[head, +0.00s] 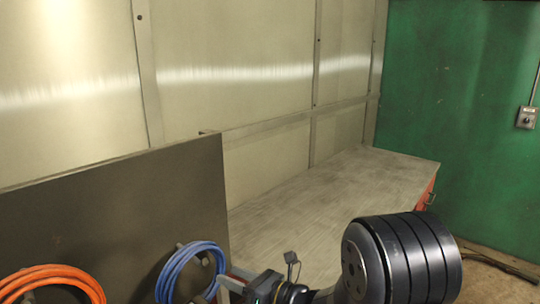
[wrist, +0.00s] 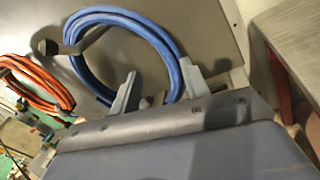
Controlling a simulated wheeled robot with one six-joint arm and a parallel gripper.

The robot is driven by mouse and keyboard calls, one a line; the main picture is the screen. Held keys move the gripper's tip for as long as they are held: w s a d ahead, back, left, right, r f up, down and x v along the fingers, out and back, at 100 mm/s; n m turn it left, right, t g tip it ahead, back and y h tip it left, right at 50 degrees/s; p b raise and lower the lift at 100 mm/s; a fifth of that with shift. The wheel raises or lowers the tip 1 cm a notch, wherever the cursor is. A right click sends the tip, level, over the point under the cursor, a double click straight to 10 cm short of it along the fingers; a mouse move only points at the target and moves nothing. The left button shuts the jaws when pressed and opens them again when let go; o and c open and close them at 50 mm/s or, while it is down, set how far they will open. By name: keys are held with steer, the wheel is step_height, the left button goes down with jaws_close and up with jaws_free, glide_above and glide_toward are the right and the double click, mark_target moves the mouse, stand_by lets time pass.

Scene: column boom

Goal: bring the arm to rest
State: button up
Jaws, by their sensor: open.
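My gripper (wrist: 158,84) shows in the wrist view as two grey fingers standing apart, with no object clearly held between them. A coiled blue cable (wrist: 175,52) hangs from a hook beyond the fingers. Part of its loop passes behind them, and I cannot tell whether they touch it. In the head view, my black cylindrical arm link (head: 405,262) fills the lower right. The blue cable (head: 166,278) shows at the bottom there, left of my arm. The gripper's fingertips are not clear in that view.
A dark upright panel (head: 110,220) bears the blue cable and a coiled orange cable (head: 75,275). A bare workbench (head: 340,200) stands behind my arm, against the metal wall (head: 230,70). A green wall (head: 450,90) with a switch box (head: 526,117) is at the right.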

steer(key=s+d+f+g, duration=0.1)
steer(key=s+d, duration=0.3)
steer(key=s, duration=0.1)
steer(key=shift+d+f, duration=0.2)
steer(key=shift+d, duration=0.2)
